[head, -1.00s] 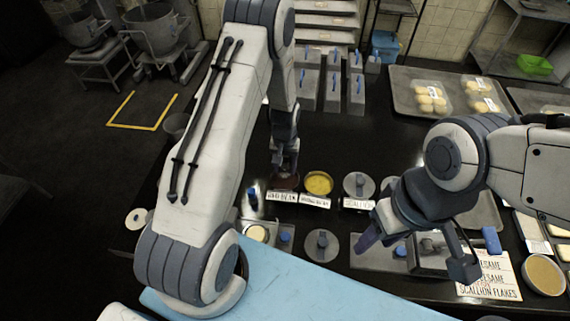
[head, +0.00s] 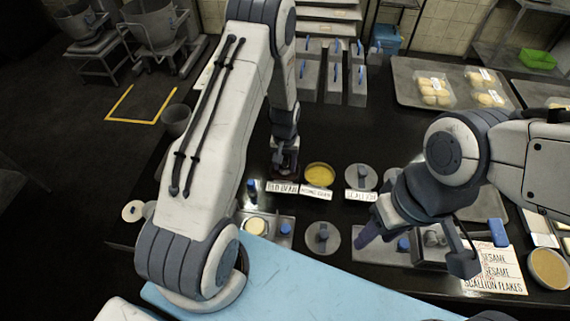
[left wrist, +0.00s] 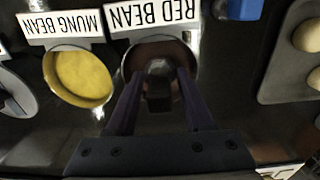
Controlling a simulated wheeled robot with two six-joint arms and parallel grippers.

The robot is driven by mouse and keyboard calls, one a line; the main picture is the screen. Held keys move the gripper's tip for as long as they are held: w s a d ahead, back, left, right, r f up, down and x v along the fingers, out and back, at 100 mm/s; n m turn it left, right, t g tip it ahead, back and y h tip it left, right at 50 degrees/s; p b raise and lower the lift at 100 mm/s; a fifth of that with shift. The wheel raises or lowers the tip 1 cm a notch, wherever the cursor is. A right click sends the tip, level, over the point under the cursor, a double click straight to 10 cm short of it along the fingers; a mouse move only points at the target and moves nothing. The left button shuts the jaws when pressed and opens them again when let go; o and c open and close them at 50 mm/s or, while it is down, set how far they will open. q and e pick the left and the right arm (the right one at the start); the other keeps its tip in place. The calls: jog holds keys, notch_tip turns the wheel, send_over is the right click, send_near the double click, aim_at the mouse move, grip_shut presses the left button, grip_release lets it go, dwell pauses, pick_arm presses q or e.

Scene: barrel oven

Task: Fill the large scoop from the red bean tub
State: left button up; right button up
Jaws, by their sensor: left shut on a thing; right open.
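The red bean tub (left wrist: 183,52) is a round tub with dark reddish contents, behind the RED BEAN label (left wrist: 153,15). In the head view my left gripper (head: 286,165) hides most of it. In the left wrist view my left gripper (left wrist: 160,105) is over the tub, its two dark fingers either side of a grey part, which I take for the handle of the large scoop (left wrist: 159,85). The scoop's bowl and any beans in it cannot be made out. My right gripper (head: 414,257) is open and empty over the front right of the counter.
A yellow mung bean tub (head: 319,174) stands close to the red bean tub. A lidded scallion tub (head: 361,177) is further right. Lidded containers (head: 323,238) and a blue board (head: 300,290) lie nearer me. The dark counter behind the tubs is mostly clear.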

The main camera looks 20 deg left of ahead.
aim_at(285, 158)
pick_arm(q)
jog(key=shift+f+b, duration=0.45)
jog(key=shift+f, duration=0.1)
dwell(1.4)
jog(key=shift+r, duration=0.1)
jog(key=shift+r+p, duration=2.6)
jog(key=shift+r, duration=0.85)
